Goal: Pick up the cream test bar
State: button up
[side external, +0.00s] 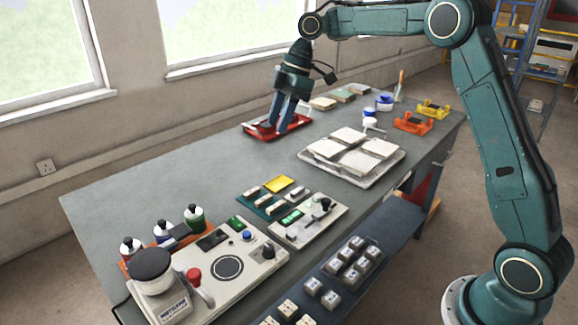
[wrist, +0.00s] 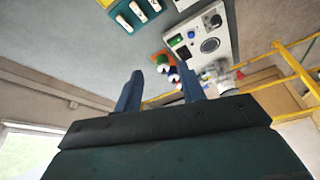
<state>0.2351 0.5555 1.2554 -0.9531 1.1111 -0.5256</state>
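Several cream bars lie on a teal rack (side external: 258,211) near the middle of the table; one cream bar (side external: 277,208) is at its front side. In the wrist view the rack (wrist: 146,19) is at the top edge, with a cream bar (wrist: 124,22) on it. I cannot tell which bar is the test bar. My gripper (side external: 278,127) is above or in a red tray at the table's far side, well away from the rack.
The red tray (side external: 302,124) is around my fingertips. A white tray (side external: 370,182) of pale tiles lies to the right. A control box (side external: 322,222) adjoins the rack; a larger tester (side external: 243,285) and bottles (side external: 194,216) stand at front left. The table's left middle is clear.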

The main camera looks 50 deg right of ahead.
jog(key=w+d+f+n+g, duration=0.1)
jog(key=w+d+f+n, duration=0.3)
jog(key=f, duration=0.6)
jog(key=shift+w+d+f+y, duration=0.25)
jog(key=shift+w+y, duration=0.05)
jog(key=shift+w, duration=0.2)
jog(key=shift+a+f, duration=0.15)
send_over(265, 198)
jog(key=d, duration=0.3)
jog(key=shift+w+a+f, duration=0.1)
jog(key=shift+f, duration=1.8)
jog(key=shift+a+f, duration=0.1)
jog(key=shift+f, duration=1.8)
jog(key=shift+x, duration=2.6)
